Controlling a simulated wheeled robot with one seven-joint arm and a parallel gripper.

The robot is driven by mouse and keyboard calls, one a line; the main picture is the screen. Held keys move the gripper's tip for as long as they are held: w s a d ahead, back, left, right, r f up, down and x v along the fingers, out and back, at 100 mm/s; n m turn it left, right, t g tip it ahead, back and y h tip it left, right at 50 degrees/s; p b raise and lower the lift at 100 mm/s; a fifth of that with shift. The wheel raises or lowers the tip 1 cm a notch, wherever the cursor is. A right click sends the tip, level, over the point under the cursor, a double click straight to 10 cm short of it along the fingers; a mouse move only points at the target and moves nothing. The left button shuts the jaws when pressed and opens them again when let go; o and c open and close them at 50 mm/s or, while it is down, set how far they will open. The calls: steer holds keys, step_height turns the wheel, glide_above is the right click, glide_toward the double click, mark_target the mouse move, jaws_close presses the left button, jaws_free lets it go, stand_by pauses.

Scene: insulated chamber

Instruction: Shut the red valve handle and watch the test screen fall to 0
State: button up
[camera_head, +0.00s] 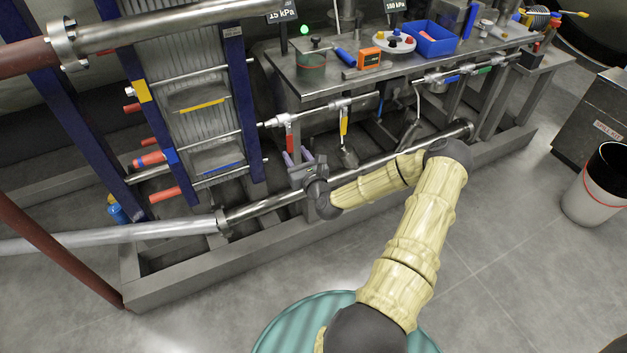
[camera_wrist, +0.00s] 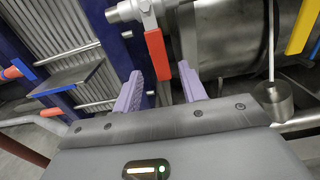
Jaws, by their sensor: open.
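The red valve handle (camera_head: 289,140) hangs down from a silver valve on a pipe below the bench, left of a yellow handle. In the wrist view the red handle (camera_wrist: 158,55) reaches down between the two purple fingers. My gripper (camera_head: 296,157) is open just below the handle, and also shows in the wrist view (camera_wrist: 163,88). The fingers stand apart on either side of the handle's lower end, with gaps visible. Two dark screens stand on the bench: one reads 15 kPa (camera_head: 283,16), the other appears to read 180 kPa (camera_head: 397,6). I cannot tell which is the test screen.
The yellow handle (camera_head: 343,121) hangs to the right, also in the wrist view (camera_wrist: 301,27). A plate stack (camera_head: 200,100) between blue posts is to the left. A thick horizontal pipe (camera_head: 265,206) runs low beside my gripper. Open floor lies right.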

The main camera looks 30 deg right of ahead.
steer(key=s+p, duration=0.1)
steer(key=s, duration=1.2)
steer(key=shift+s+a, duration=0.4)
steer(key=shift+a, duration=0.05)
steer(key=s+a+f+n+g+y, duration=0.1)
steer(key=a+f+n+g+y, duration=0.3)
steer(key=n, duration=0.6)
steer(key=s+a+n+g+y, duration=0.1)
steer(key=a+n+g, duration=0.45)
steer(key=n, duration=0.45)
steer(key=s+a+r+n+g+h, duration=0.25)
steer(key=s+a+r+n, duration=0.2)
steer(key=r+n, duration=0.45)
steer(key=s+a+r+n+g+h, duration=0.1)
steer(key=s+a+r+n+g, duration=0.3)
steer(key=r+n, duration=0.5)
step_height(320, 180, up, 29)
steer(key=s+d+m+p, duration=0.1)
steer(key=p, duration=2.8)
steer(key=shift+d+t, duration=0.3)
steer(key=shift+d, duration=0.05)
